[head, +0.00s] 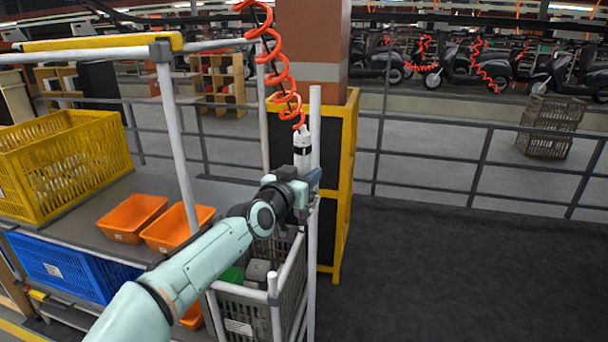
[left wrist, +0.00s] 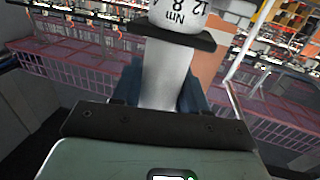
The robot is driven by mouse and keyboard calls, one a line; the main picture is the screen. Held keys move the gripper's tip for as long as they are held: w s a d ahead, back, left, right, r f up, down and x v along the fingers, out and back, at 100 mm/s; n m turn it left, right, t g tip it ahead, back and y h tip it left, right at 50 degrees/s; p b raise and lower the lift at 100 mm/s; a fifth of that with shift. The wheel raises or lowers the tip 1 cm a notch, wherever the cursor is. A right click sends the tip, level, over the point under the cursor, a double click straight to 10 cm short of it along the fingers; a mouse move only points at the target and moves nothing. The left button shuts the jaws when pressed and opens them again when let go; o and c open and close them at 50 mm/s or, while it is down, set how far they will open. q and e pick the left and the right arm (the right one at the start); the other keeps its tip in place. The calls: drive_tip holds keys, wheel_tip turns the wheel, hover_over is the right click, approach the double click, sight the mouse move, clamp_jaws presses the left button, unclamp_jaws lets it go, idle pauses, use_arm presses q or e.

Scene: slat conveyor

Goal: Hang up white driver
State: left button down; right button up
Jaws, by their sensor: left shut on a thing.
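The white driver (head: 303,143) hangs upright at the lower end of a red coiled hose (head: 284,75), beside a white upright post. My left gripper (head: 310,180) is at the lower part of the driver and shut on it. In the left wrist view the driver's white body (left wrist: 166,75) stands between the blue-grey fingers (left wrist: 160,88). A dark band and printed marks, including "Nm", show on its upper part. The driver's lower end is hidden behind the gripper. My right gripper is in neither view.
A grey crate (head: 243,314) with several items stands below my left arm. Orange bins (head: 130,217), a yellow crate (head: 60,165) and a blue crate (head: 70,268) are on the left rack. A yellow-framed pillar guard (head: 346,190) stands just behind. Dark floor at right is clear.

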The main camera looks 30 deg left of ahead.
use_arm(q)
drive_tip(key=shift+f+b, duration=0.6)
drive_tip(key=shift+b, duration=0.15)
idle(1.0)
drive_tip(key=c, duration=0.6)
unclamp_jaws()
drive_tip(key=shift+o, duration=0.5)
drive_tip(key=shift+f, duration=0.2)
drive_tip(key=shift+s, duration=0.35)
drive_tip(key=s+b, duration=0.4)
drive_tip(key=s, duration=0.8)
drive_tip(key=shift+s+d+r+b, duration=0.25)
drive_tip(key=shift+s+r+b, duration=0.05)
drive_tip(key=shift+s+r, duration=0.1)
drive_tip(key=shift+f, duration=0.1)
